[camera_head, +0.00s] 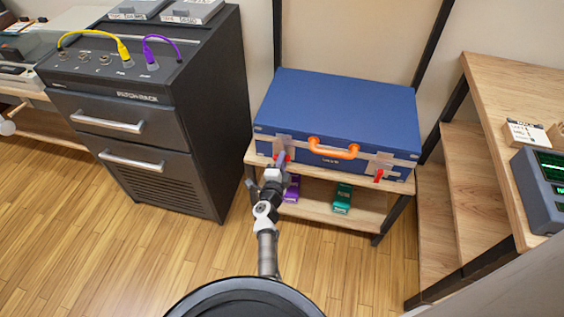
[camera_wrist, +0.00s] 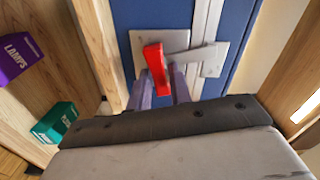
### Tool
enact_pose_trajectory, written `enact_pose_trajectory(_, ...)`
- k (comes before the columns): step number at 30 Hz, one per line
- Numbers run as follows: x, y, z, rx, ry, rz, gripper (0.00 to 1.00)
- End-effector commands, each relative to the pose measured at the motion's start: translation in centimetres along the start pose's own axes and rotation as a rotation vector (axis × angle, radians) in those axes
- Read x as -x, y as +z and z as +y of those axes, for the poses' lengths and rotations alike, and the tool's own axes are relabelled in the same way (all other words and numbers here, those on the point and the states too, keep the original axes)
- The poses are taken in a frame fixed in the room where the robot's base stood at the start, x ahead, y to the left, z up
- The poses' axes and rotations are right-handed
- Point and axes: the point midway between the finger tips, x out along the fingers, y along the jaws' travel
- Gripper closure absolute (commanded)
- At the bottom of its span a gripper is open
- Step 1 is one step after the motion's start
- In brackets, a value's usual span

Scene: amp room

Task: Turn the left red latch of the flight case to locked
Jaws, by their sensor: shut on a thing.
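The blue flight case (camera_head: 340,105) lies closed on a wooden shelf unit, with an orange handle (camera_head: 333,149) on its front. Its left red latch (camera_head: 287,157) is at the front left, partly hidden by my gripper (camera_head: 280,161). In the wrist view the red latch (camera_wrist: 156,62) sits on a metal plate, with a grey metal bar beside it reaching across the lid seam. My gripper's two purple-grey fingers (camera_wrist: 160,88) are shut on the latch, one on each side. The right red latch (camera_head: 378,175) hangs from its own plate at the front right.
Below the case, a purple box (camera_head: 292,188) and a green box (camera_head: 342,198) stand on the lower shelf. A dark patch rack (camera_head: 150,110) with drawers is to the left. A wooden stepped shelf (camera_head: 470,190) is to the right. The front floor is open.

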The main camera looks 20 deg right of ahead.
Motion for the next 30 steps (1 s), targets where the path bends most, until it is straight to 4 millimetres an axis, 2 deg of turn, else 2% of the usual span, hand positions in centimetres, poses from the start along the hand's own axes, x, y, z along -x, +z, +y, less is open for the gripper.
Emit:
enact_pose_trajectory(12, 0.02, 0.0, 0.18, -0.201, 0.001, 0.0, 1.0)
enact_pose_trajectory(29, 0.02, 0.01, 0.16, -0.233, 0.001, 0.0, 1.0)
enact_pose_trajectory(30, 0.02, 0.01, 0.17, -0.233, 0.001, 0.0, 0.78)
